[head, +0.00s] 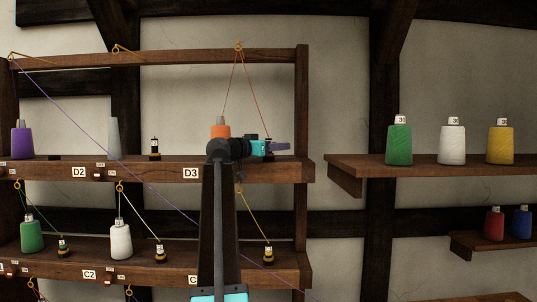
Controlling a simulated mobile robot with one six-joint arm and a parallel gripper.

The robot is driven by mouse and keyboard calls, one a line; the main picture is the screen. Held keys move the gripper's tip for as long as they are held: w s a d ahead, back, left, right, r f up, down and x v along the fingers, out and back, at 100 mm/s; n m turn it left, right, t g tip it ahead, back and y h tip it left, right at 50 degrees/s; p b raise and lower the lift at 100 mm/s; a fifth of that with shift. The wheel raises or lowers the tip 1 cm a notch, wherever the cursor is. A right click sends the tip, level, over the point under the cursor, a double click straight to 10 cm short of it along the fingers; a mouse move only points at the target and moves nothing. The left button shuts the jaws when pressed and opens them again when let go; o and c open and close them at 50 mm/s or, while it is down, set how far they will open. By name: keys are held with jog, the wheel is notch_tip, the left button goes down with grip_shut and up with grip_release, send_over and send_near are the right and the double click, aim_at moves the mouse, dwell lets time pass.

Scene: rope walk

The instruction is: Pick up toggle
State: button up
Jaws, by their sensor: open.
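My gripper (281,147) is at the upper shelf, right of the orange cone, with its teal wrist behind it. It is small in this view and its jaws show only in part. A small red-and-dark piece (97,173), which may be a toggle, is on the upper shelf's front edge beside the D2 label. It is apart from my gripper. Similar small pieces sit on the lower shelf's edge. The matching spot beside the D3 label (190,173) is hidden behind my arm. I cannot tell which piece is the toggle. I see nothing held.
The upper shelf (140,172) carries a purple cone (22,140), a grey cone (114,138) and an orange cone (219,128). Threads run from the top rail. A purple thread crosses diagonally towards my arm. The right shelf (430,164) holds green, white and yellow cones.

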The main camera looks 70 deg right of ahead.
dwell(0.3)
grip_shut()
jog(key=shift+r, duration=0.1)
notch_tip(320, 180, up, 18)
jog(key=p, duration=0.4)
jog(key=shift+p, duration=0.35)
dwell(0.7)
dwell(0.6)
